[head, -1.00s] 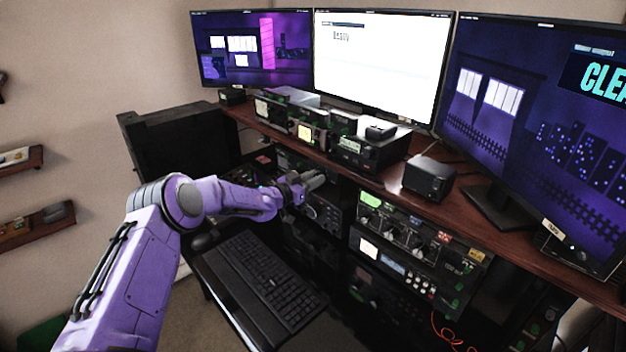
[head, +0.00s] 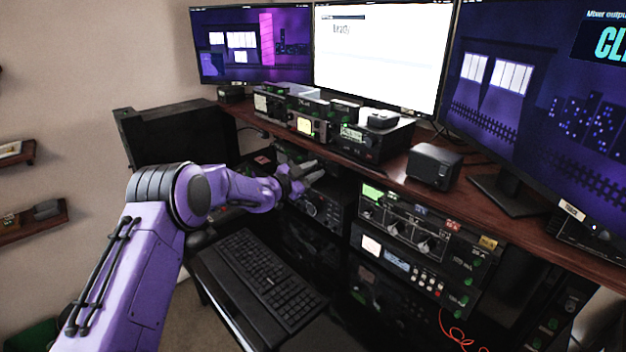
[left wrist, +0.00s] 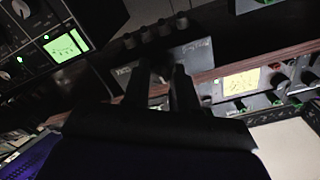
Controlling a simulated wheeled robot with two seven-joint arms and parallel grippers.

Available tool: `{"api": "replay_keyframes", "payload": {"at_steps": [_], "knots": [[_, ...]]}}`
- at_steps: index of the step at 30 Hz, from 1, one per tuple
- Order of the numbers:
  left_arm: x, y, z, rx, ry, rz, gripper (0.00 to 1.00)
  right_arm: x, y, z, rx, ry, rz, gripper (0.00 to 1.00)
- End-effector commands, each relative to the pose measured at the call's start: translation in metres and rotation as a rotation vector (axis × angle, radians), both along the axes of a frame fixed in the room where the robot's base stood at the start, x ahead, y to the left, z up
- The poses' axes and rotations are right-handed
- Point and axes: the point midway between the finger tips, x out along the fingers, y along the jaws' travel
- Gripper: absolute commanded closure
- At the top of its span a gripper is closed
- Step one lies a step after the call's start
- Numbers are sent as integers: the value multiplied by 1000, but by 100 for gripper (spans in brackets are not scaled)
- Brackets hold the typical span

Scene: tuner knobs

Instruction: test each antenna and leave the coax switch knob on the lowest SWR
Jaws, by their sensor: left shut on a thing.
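My left gripper (head: 312,170) reaches in under the front edge of the wooden shelf. In the left wrist view its two dark fingers (left wrist: 161,88) are closed around a small dark knob (left wrist: 160,70) on a grey switch box (left wrist: 188,58). The box has pale labels beside the knob and several round connectors along one side. The fingers cover much of the knob, so its pointer position cannot be read. A tuner panel with a green meter (head: 373,192) and pale-marked knobs stands right of the gripper. The green meter (left wrist: 65,48) also shows in the left wrist view. My right gripper is not in view.
The wooden shelf (head: 478,222) overhangs the gripper and carries radios, including one with a yellow meter (head: 304,126), and a black speaker box (head: 433,168). A keyboard (head: 256,276) lies below the arm. Three monitors stand behind; the middle one (head: 380,60) reads "Ready".

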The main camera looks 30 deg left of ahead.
Motion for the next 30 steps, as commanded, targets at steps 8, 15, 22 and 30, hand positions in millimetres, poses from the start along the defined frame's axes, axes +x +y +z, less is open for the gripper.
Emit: {"api": "replay_keyframes", "payload": {"at_steps": [8, 15, 22, 30], "knots": [[0, 0, -3, 116, -38, 0, 100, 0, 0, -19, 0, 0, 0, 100], [0, 0, -2, 150, -49, -1, 100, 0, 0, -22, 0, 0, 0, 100], [0, 0, -1, 152, -49, 0, 100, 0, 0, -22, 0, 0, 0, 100], [0, 0, -1, 151, -50, 0, 47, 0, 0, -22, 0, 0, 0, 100]]}}
